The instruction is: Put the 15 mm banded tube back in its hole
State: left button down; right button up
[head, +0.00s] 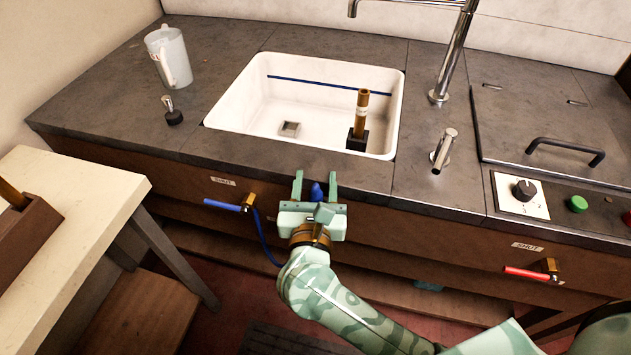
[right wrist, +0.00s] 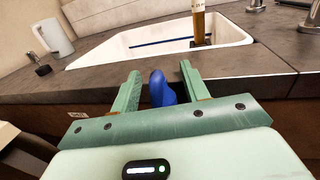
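A brass-coloured tube (head: 362,120) with a pale band stands upright in a dark block (head: 357,140) at the right side of the white sink (head: 235,97). The tube also shows in the right wrist view (right wrist: 199,25), with its top cut off. My right gripper (head: 318,180) is in front of the counter's front edge, well short of the tube. Its fingers are apart. A rounded blue thing (right wrist: 162,88) shows between them; I cannot tell what it is, and the fingers do not appear closed on it. My left gripper is not in view.
A wooden holder (head: 28,235) with part of a brass-coloured rod (head: 12,193) sits on the pale table (head: 95,215) at left. A pitcher (head: 168,57) stands on the counter. The tap (head: 455,50), a blue-handled valve (head: 225,206) and a red-handled valve (head: 525,272) are nearby.

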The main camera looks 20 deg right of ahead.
aim_at(362, 104)
jog(key=k+j, duration=0.2)
jog(key=k, duration=0.3)
jog(key=k+j, duration=0.2)
jog(key=k, duration=0.25)
